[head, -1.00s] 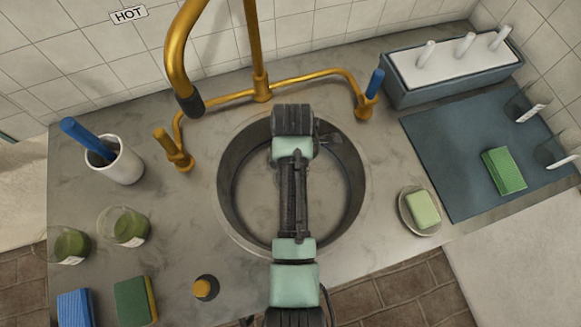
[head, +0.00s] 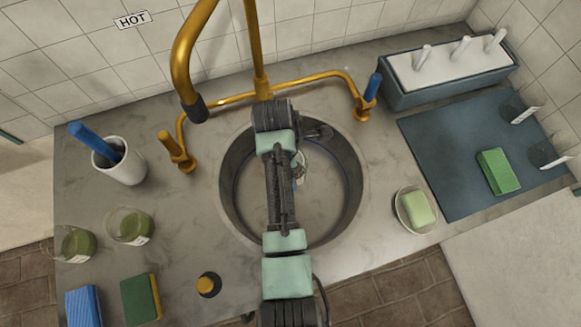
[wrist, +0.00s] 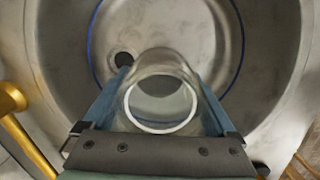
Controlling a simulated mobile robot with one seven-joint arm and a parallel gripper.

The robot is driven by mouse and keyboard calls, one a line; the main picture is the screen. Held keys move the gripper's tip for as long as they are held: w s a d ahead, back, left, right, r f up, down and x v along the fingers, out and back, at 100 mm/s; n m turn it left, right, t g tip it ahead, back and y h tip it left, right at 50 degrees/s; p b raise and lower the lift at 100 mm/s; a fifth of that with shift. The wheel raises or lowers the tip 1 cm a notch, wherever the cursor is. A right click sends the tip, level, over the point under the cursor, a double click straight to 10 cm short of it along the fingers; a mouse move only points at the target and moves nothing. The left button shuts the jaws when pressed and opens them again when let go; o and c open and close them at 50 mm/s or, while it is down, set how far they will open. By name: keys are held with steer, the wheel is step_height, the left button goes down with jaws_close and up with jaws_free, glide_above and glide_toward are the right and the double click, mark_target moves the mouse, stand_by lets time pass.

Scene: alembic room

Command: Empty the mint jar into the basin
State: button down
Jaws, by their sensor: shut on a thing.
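My gripper (wrist: 161,82) is shut on a clear glass jar (wrist: 162,70), with one blue finger on each side. The jar is over the round metal basin (head: 232,198). A round rim or base of the jar faces the wrist camera, and no green contents show in it. Its label is not visible, so I cannot tell which jar it is. In the head view my arm hides most of the jar; a small part shows right of the wrist (head: 300,170). The basin (wrist: 60,45) also fills the wrist view, with a dark drain hole (wrist: 124,59) and a thin blue ring.
Two glasses of green contents (head: 131,227) (head: 76,244) stand at left, near sponges (head: 139,300) and a white cup (head: 119,165). A brass tap (head: 182,60) rises behind the basin. At right are a soap dish (head: 402,215) and a blue mat (head: 450,185) with two labelled glasses.

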steer(key=shift+w+r+p, duration=0.45)
steer(key=shift+r, duration=0.35)
steer(key=shift+w+r+p, duration=0.4)
steer(key=shift+r+p, duration=0.05)
steer(key=shift+r, duration=0.3)
steer(key=shift+s+t+p, duration=0.1)
steer(key=shift+t+p, duration=0.5)
steer(key=shift+f+t, duration=0.2)
steer(key=shift+t, duration=1)
steer(key=shift+w+r+t+b, duration=0.3)
steer(key=shift+w+t+b, duration=0.3)
steer(key=shift+t, duration=0.6)
steer(key=shift+w+r+t, duration=0.25)
steer(key=shift+r+t, duration=0.1)
steer(key=shift+t, duration=0.05)
